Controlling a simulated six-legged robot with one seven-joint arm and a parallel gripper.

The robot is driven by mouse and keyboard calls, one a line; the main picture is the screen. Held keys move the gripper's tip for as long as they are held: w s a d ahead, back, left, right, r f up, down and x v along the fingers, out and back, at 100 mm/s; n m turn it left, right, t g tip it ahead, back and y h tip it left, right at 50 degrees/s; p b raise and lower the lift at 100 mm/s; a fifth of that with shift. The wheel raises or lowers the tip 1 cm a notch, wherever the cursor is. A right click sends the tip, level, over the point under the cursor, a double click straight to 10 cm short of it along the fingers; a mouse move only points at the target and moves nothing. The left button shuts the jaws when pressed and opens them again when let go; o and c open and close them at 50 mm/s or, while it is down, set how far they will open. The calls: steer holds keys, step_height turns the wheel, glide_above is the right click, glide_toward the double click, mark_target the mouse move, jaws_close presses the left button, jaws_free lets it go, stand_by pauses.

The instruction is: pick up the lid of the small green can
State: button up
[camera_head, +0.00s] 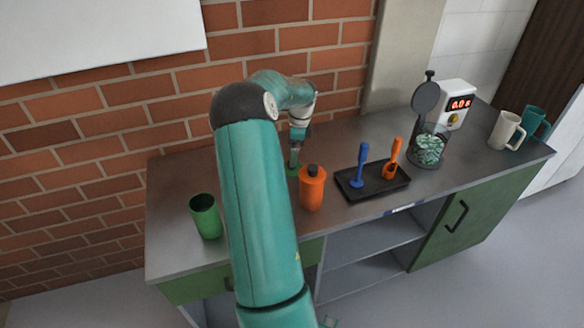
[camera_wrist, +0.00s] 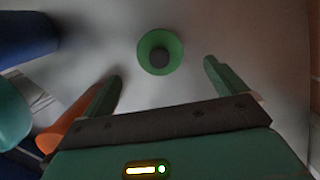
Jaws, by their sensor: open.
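The green lid (camera_wrist: 145,48) shows in the wrist view as a round green disc with a dark knob (camera_wrist: 160,58) in its middle, lying on the grey worktop. In the head view only a bit of green (camera_head: 291,172) shows below my gripper (camera_head: 295,158). The green can (camera_head: 206,217) stands open-topped and upright at the left of the worktop, apart from the lid. In the wrist view my gripper (camera_wrist: 163,72) is open and empty, its two fingers spread on either side of the lid's line and pointing toward it. Whether they touch the worktop cannot be told.
An orange bottle (camera_head: 312,188) with a dark cap stands close to my gripper; its orange side shows in the wrist view (camera_wrist: 65,125). A black tray (camera_head: 372,193) with blue and orange tools lies further right. The brick wall (camera_head: 110,115) is behind.

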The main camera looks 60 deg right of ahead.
mark_target(290, 173)
steer(key=f, duration=0.6)
steer(key=shift+w+a+f, duration=0.2)
steer(key=shift+w+f, duration=0.05)
steer(key=shift+w, duration=0.1)
steer(key=c, duration=0.9)
steer(key=shift+c, duration=0.3)
